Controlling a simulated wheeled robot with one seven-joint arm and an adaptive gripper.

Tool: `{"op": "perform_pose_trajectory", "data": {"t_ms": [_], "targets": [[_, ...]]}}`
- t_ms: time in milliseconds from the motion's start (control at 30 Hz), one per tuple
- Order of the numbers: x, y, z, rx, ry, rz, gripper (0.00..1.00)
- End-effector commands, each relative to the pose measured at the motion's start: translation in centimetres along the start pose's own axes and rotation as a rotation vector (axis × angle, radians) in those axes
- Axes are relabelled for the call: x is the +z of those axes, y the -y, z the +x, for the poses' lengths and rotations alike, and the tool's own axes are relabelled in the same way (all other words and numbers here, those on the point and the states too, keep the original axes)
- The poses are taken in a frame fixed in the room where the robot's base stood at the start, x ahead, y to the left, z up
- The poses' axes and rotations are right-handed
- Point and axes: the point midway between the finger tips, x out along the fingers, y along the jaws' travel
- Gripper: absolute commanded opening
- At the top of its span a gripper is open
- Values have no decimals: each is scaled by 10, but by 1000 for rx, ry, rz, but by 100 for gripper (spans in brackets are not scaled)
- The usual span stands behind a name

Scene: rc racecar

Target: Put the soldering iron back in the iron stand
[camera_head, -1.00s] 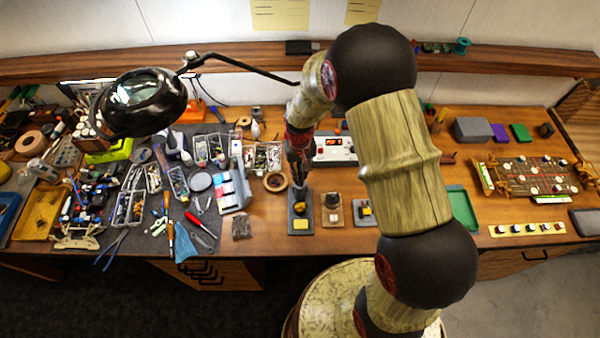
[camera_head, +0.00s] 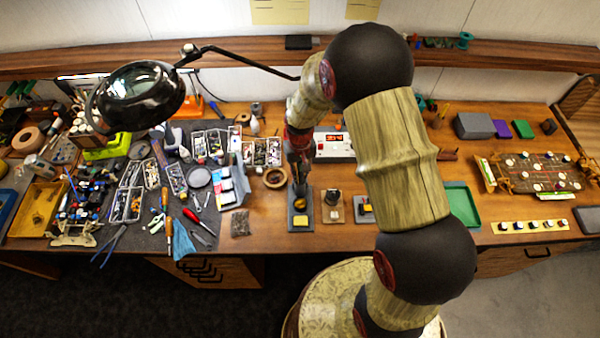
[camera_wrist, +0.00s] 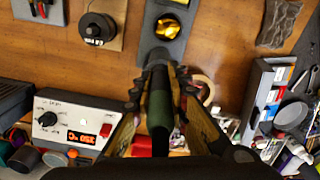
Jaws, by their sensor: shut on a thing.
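My gripper (camera_wrist: 155,115) is shut on the soldering iron (camera_wrist: 159,105), whose dark green handle lies between the fingers in the wrist view. In the head view my gripper (camera_head: 300,172) is directly behind and over the iron stand (camera_head: 301,226), a grey block with a yellow pad at its front. In the wrist view the stand (camera_wrist: 148,28) shows a gold round piece at its far end. The iron's dark front end reaches toward the stand and overlaps it. I cannot tell whether it touches the stand or is inside its holder.
A soldering station (camera_wrist: 75,118) with a red display stands beside the gripper. A brown block with a dark round piece (camera_head: 333,210) is right of the stand. A tape roll (camera_head: 275,178) and a parts box (camera_head: 232,188) are left. Bare wood lies in front of the tape roll.

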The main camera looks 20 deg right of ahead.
Motion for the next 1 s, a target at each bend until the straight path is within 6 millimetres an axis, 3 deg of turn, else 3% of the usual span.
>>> {"op": "perform_pose_trajectory", "data": {"t_ms": [300,333,700,900,1000], "targets": [[0,0,2,0,0,0,0],[0,0,2,0,-1,0,17],[0,0,2,0,0,0,37],[0,0,2,0,0,0,37],[0,0,2,0,0,0,43]]}}
